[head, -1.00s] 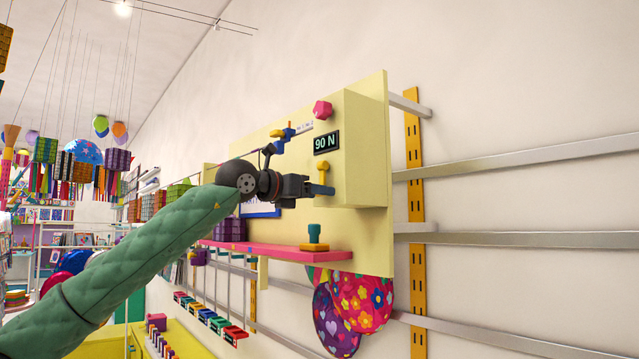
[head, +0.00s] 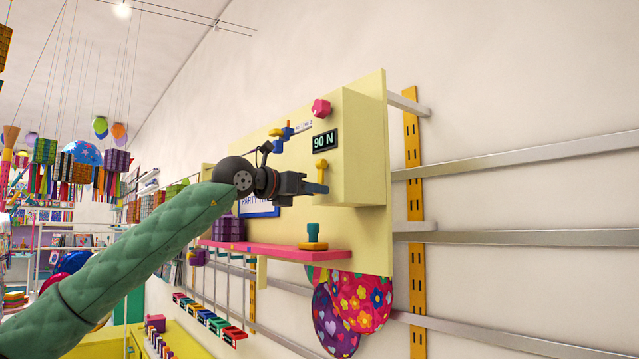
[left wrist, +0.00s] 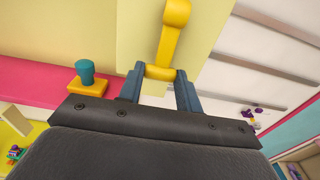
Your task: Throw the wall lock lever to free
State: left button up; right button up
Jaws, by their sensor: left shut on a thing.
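The yellow lever (head: 321,170) is on the front of a cream box on the wall panel, below a dark "90 N" display (head: 326,141). It hangs downward from its pivot. My left gripper (head: 314,188) is shut on its lower end. In the left wrist view the lever (left wrist: 173,36) runs down between the two blue-grey fingers (left wrist: 160,88), its end bar lying between them. The gripper hides part of the lever in the head view. My right gripper is not in view.
A pink shelf (head: 275,250) juts out below the gripper, with a teal-knobbed yellow stamp-like piece (head: 313,238) and a purple block (head: 228,229) on it. A pink knob (head: 321,107) and a blue-and-yellow fitting (head: 283,134) sit higher on the panel.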

pick_arm(q)
jog(key=shift+s+a+r, duration=0.1)
jog(key=shift+s+a, duration=0.2)
jog(key=shift+a, duration=0.15)
jog(key=shift+s+a+b, duration=0.1)
jog(key=shift+a+b, duration=0.05)
jog(key=shift+b, duration=0.15)
jog(key=shift+s+a+r+b, duration=0.3)
jog(key=shift+s+a+r, duration=0.05)
jog(key=shift+a, duration=0.25)
jog(key=shift+s+a+r+b, duration=0.35)
jog(key=shift+s+a+r, duration=0.05)
jog(key=shift+a, duration=0.05)
dwell(0.4)
